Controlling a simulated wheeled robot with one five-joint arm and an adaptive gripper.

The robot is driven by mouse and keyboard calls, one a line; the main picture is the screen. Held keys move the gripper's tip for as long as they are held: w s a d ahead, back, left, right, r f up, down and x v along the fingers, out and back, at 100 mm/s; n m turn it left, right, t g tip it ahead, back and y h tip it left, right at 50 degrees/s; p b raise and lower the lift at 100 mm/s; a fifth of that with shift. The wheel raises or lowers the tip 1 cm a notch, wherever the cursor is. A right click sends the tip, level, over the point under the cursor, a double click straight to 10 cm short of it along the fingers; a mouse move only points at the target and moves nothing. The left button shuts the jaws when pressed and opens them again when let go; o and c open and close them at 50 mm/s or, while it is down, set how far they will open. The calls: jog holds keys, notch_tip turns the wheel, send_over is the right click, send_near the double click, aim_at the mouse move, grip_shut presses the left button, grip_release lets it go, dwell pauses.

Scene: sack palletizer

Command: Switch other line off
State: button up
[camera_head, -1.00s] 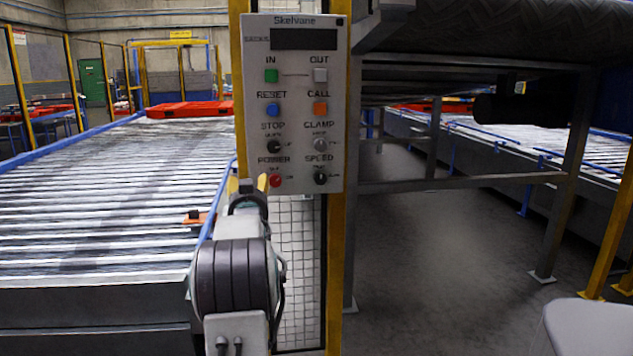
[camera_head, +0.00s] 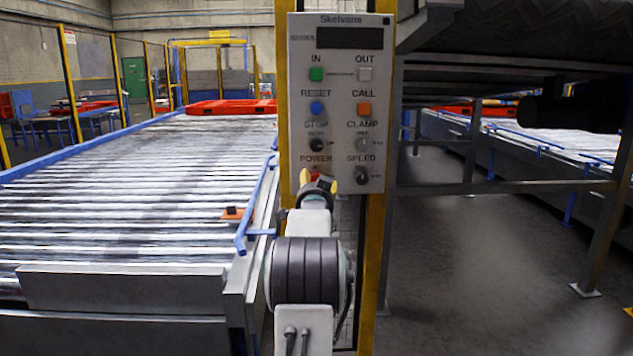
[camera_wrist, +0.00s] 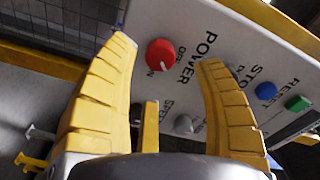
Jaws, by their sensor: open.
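A grey control panel (camera_head: 340,135) headed "Skelvans" is mounted on a yellow post. Its red POWER knob (camera_wrist: 161,54) shows in the wrist view; a pale mark sits on its lower edge, but I cannot tell its setting for sure. In the head view the knob (camera_head: 315,176) is mostly hidden behind my gripper. My gripper (camera_wrist: 167,52) is open and empty, its yellow fingers spread on either side of the knob's line of sight. It also shows in the head view (camera_head: 318,180) at the panel's lower left. I cannot tell whether it touches the knob.
The panel also has a green IN button (camera_head: 316,74), blue RESET button (camera_head: 317,108), orange CALL button (camera_head: 364,109) and black STOP knob (camera_head: 317,144). A roller conveyor (camera_head: 130,190) with a blue rail lies left. Another line (camera_head: 560,150) runs at right beyond open floor.

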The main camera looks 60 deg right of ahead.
aim_at(316, 179)
jog(key=shift+x, duration=3)
jog(key=shift+c, duration=0.3)
jog(key=c, duration=1.1)
jog(key=shift+c, duration=0.2)
